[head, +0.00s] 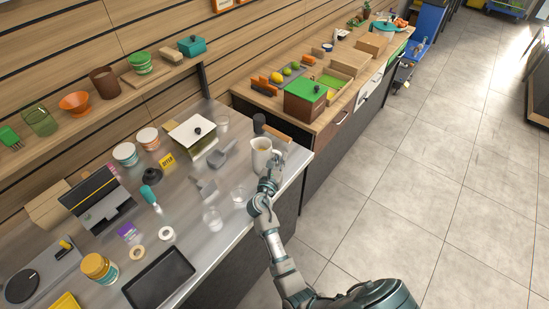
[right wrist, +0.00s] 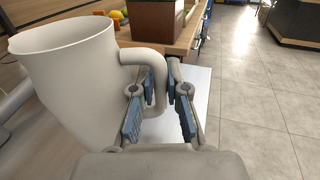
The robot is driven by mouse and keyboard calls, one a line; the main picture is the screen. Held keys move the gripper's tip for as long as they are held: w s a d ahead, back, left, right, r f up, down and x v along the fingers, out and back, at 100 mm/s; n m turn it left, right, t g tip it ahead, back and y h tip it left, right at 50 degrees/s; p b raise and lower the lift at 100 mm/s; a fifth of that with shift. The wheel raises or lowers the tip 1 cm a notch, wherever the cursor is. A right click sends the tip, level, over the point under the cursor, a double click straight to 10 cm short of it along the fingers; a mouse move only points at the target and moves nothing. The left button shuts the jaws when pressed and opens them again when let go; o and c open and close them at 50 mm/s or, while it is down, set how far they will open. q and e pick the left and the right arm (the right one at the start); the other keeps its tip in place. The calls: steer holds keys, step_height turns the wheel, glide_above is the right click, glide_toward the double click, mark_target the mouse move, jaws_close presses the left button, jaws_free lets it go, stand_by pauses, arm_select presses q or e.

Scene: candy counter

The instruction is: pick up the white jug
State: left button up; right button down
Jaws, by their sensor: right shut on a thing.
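The white jug (head: 261,155) is near the right end of the metal counter in the head view. It fills the left of the right wrist view (right wrist: 70,85), upright or nearly so, with its handle toward the gripper. My right gripper (head: 272,171) is at the jug's near right side. In the right wrist view the two blue-padded fingers (right wrist: 163,95) are shut on the handle (right wrist: 155,70). I cannot tell whether the jug's base touches the counter. My left gripper is not in view.
Clear glasses (head: 238,196) stand close in front of the jug, and a dark-headed, wooden-handled tool (head: 272,130) lies behind it. A box with a green lid (head: 305,94) stands on the wooden counter behind. Open tiled floor (head: 400,210) lies to the right.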

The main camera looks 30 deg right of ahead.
mark_target(280, 154)
steer(key=shift+r, duration=0.5)
steer(key=r, duration=0.1)
steer(key=r+p, duration=0.1)
steer(key=shift+s+a+r, duration=0.15)
steer(key=shift+s+r, duration=0.15)
steer(key=shift+s, duration=0.05)
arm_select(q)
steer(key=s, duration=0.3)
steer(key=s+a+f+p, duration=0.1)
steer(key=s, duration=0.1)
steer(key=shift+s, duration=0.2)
arm_select(e)
steer(key=s+a, duration=0.2)
steer(key=s, duration=0.5)
steer(key=s+a+r, duration=0.1)
steer(key=s+a, duration=0.2)
steer(key=s, duration=0.4)
steer(key=shift+s+r, duration=0.2)
steer(key=shift+s, duration=0.05)
